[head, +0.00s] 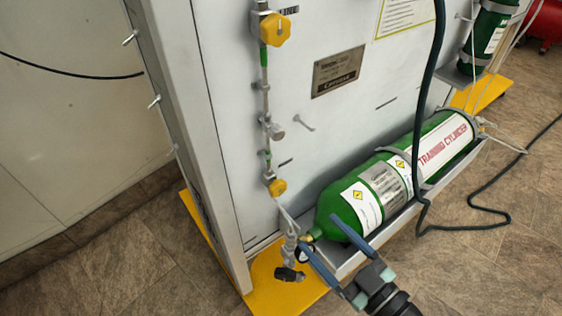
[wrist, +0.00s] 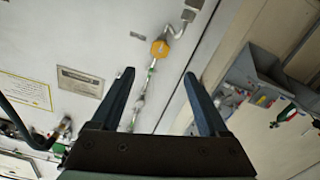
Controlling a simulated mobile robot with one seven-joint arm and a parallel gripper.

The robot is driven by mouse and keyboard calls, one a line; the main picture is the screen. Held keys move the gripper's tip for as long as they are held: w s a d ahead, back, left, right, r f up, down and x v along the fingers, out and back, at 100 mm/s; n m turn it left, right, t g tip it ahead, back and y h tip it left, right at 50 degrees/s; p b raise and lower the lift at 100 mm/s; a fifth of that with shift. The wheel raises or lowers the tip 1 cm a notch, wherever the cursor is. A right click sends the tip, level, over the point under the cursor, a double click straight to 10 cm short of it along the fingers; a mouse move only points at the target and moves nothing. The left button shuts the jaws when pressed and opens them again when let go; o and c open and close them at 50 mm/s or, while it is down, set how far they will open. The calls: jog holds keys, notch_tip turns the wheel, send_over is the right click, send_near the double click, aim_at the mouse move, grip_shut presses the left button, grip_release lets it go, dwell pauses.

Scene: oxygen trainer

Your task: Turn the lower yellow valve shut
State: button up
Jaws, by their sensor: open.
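The lower yellow valve (head: 277,187) is a small knob on the thin vertical pipe near the left of the grey panel. A yellow valve (wrist: 160,48), which appears to be the lower one, shows in the wrist view just beyond the fingertips, roughly between them. My gripper (head: 318,230) is open with nothing between its fingers, to the lower right of the valve and in front of the green cylinder's neck end. In the wrist view my gripper (wrist: 158,73) has both fingers apart, pointing toward the panel. No contact with the valve shows.
A larger upper yellow valve (head: 275,28) sits on the same pipe. A green training cylinder (head: 445,150) lies on a ledge close beside my gripper. A dark hose (head: 428,95) hangs in front of the panel. A silver fitting (head: 290,245) hangs below the lower valve.

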aim_at(280, 190)
jog(key=b+x, duration=0.1)
jog(key=x, duration=1.1)
jog(key=shift+w+a+r, duration=0.15)
jog(key=shift+w+a, duration=0.1)
jog(key=shift+w, duration=0.05)
grip_shut()
